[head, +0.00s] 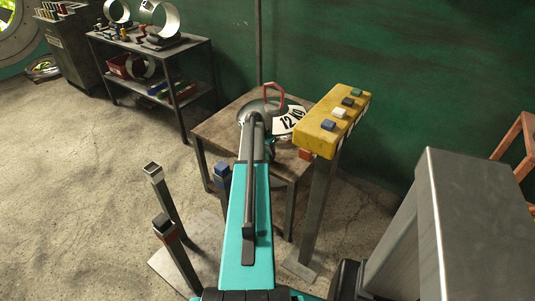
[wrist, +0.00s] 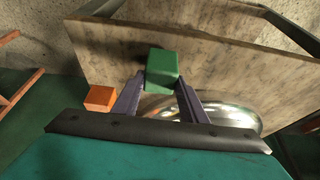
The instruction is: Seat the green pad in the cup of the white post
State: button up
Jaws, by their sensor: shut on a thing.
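My gripper (wrist: 161,82) is shut on the green pad (wrist: 163,64), a small block held between the two dark purple fingertips in the wrist view. The wooden tabletop shows behind the pad; its height above it is hard to tell. In the head view my arm reaches over the wooden table, and the fingers and pad are mostly hidden behind it. A square post with a pale top (head: 152,169), likely the white post, stands on the floor left of the arm. My gripper is well apart from it. The inside of its cup is too small to make out.
A dark-topped post (head: 165,226) and a blue-topped post (head: 222,173) stand nearby. A yellow block (head: 328,120) with several coloured pads rises at right. A shiny dish (wrist: 205,108) lies near the gripper. A wooden table (head: 212,131) and an orange block (wrist: 100,97) are close.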

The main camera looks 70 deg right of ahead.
aim_at(267, 151)
jog(key=shift+r+b, duration=0.55)
jog(key=shift+r, duration=3.7)
jog(key=shift+w, duration=0.1)
jog(key=w+a+r+n+t, duration=0.1)
jog(key=w+a+r+n, duration=0.25)
jog(key=w+a, duration=0.75)
jog(key=w+a+r+n+t, duration=0.1)
jog(key=w+a+r+n, duration=0.3)
jog(key=w+a, duration=0.65)
jog(key=w+a+r+n+t, duration=0.2)
jog(key=w+a+r, duration=0.4)
jog(key=w+a, duration=0.5)
jog(key=w+a+r+n+y, duration=0.1)
jog(key=w+a+r+n, duration=0.15)
jog(key=a, duration=0.55)
jog(key=w+a+r+n+t+y, duration=0.1)
jog(key=w+a, duration=0.2)
jog(key=a, duration=0.4)
jog(key=w+a+r+n, duration=0.2)
jog(key=w+a, duration=0.1)
jog(key=a, duration=0.5)
jog(key=a+r+n+y, duration=0.1)
jog(key=a+r+n, duration=0.1)
jog(key=a, duration=0.9)
jog(key=s+a+r+n+y, duration=0.1)
jog(key=a+r+n, duration=0.2)
jog(key=a, duration=0.9)
jog(key=shift+a+r+n+t, duration=0.15)
jog(key=shift+r+n+t, duration=0.15)
jog(key=shift+n, duration=0.2)
